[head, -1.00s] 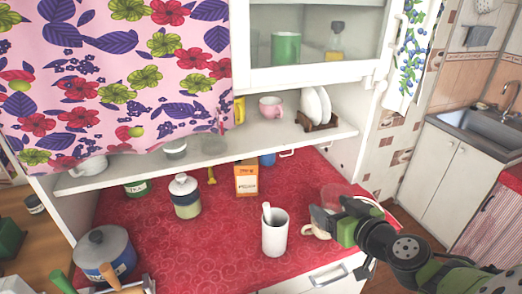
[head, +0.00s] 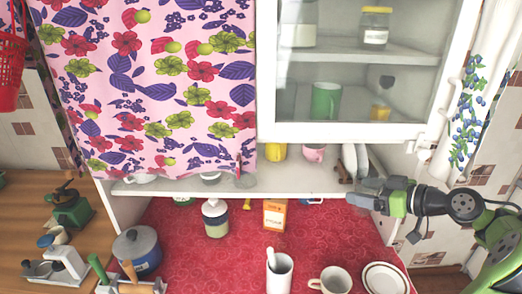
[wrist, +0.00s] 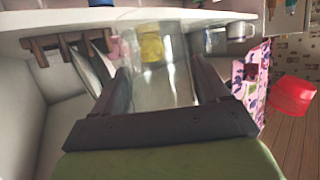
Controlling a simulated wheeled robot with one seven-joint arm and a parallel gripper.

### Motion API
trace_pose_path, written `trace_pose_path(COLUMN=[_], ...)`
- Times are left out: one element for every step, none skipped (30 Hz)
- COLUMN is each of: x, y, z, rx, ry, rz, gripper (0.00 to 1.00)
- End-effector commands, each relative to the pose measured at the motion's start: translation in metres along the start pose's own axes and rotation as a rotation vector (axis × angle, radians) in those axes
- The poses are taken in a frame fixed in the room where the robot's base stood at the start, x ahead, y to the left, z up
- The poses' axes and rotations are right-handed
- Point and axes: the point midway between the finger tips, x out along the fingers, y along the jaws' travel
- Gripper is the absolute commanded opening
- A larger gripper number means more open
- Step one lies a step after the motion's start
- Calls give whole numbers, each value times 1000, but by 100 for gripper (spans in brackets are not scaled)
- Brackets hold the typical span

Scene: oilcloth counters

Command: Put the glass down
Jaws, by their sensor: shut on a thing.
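My gripper (head: 372,195) is at the right end of the open shelf (head: 290,183), below the glass-fronted cabinet. In the wrist view my gripper (wrist: 163,78) is shut on a clear glass (wrist: 165,85), with one dark finger on each side. The glass is see-through, and the yellow mug shows behind it. In the head view the glass is hard to make out at the gripper. I cannot tell whether its base touches the shelf.
On the shelf are a yellow mug (head: 276,151), a pink cup (head: 314,154) and white plates in a wooden rack (head: 349,160), close to my gripper. The red counter (head: 180,250) below holds a white mug (head: 279,275), a cream cup (head: 335,281) and a plate (head: 385,279).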

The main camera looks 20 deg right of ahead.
Motion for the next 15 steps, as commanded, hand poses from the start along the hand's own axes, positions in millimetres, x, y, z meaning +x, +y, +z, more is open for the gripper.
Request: trace_pose_path(x=[4, 6, 10, 15, 22, 33, 42, 51, 63, 72, 80, 92, 100, 108, 118], y=[0, 0, -1, -1, -2, -3, -3, -3, -4, -4, -4, -4, -5, -5, -5], z=[-3, -3, -4, -6, -8, -12, -16, -19, -24, -27, -30, -34, -38, -41, -44], rx=[-7, -9, -11, -11, -12, -13, -14, -13, -13, -13, -12, -11, -11, -11, -11], ry=[1, 1, 2, 2, 2, 2, 3, 3, 4, 3, 3, 3, 3, 4, 4], rz=[-15, -20, -25, -27, -29, -30, -31, -31, -30, -30, -30, -29, -29, -29, -28], gripper=[36, 36, 36, 36, 36, 36, 36, 36, 36, 36, 36, 36, 36, 36, 36])
